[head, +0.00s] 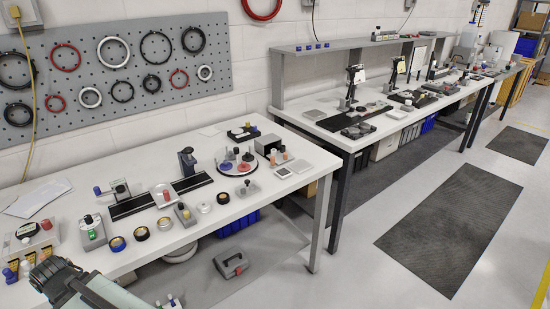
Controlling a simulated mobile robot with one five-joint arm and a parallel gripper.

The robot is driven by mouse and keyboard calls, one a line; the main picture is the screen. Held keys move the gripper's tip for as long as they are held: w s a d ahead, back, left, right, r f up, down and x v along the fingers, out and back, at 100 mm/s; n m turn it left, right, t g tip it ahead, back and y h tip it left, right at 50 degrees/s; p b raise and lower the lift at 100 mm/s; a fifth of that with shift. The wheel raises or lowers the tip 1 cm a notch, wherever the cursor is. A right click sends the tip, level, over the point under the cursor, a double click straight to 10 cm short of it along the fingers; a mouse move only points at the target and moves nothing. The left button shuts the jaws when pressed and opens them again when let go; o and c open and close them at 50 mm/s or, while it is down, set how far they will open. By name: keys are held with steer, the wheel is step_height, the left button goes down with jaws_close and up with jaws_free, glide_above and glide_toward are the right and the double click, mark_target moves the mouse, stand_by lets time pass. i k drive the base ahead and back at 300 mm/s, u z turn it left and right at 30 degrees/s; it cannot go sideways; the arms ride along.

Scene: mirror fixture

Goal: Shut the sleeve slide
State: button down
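I cannot tell for certain which part is the sleeve slide. A long black rail (135,206) lies on the near white bench, with a pale round piece (165,195) standing at its middle. A dark upright post (187,160) stands at the back of the rail. A small clear block with a blue knob (113,190) is at the rail's left end. Small fixtures with a green-marked base (93,233) and a grey base (184,214) stand in front. Part of my arm shows at the bottom left; no gripper fingers can be made out.
The near bench (283,209) also holds a round tray with coloured knobs (226,170) and several dark rings (118,244). A pegboard (110,112) with rings hangs behind. A grey case (231,264) lies on the floor. Dark mats (450,225) lie on the open floor at right.

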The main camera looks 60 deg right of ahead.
mark_target(280, 158)
steer(key=k, duration=1.7)
steer(key=z, duration=0.8)
steer(key=i, duration=1)
steer(key=z, duration=0.05)
